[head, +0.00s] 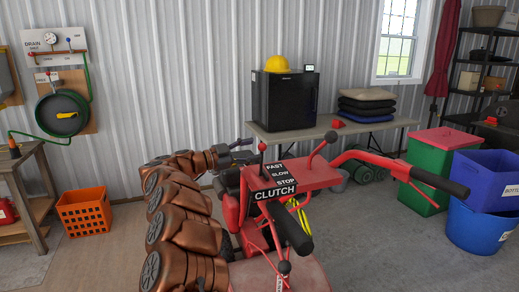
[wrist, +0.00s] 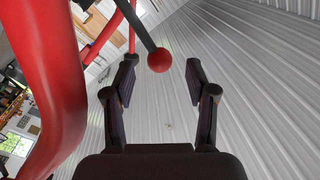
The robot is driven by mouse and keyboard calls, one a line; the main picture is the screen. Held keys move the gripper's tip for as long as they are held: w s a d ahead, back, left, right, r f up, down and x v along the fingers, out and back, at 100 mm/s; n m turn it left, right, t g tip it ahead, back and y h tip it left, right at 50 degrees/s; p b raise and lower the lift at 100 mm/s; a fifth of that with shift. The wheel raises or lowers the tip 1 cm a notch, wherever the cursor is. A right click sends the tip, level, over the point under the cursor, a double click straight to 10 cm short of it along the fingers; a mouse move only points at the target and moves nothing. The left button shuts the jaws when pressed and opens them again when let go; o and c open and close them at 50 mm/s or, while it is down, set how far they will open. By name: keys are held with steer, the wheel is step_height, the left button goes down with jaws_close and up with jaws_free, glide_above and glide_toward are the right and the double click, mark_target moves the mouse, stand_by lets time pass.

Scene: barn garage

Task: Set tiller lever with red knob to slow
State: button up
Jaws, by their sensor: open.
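The red tiller (head: 325,172) stands in the middle of the head view, with a black FAST, SLOW, STOP label (head: 280,173) on its panel. The lever with the red knob (head: 262,147) rises at the panel's left edge, beside the FAST word. In the wrist view the red knob (wrist: 159,61) shows at the end of a dark rod, in the gap between the fingertips. My gripper (head: 246,149) is open left of the lever, and its fingers show on both sides of the knob in the wrist view. I cannot tell whether either finger touches it.
A black handlebar grip (head: 440,182) reaches right, and a CLUTCH lever (head: 284,267) is in front. A table (head: 395,125) with a black fridge (head: 286,100) stands behind.

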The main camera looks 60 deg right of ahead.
steer(key=v, duration=0.7)
steer(key=shift+a, duration=0.3)
steer(key=shift+w, duration=0.15)
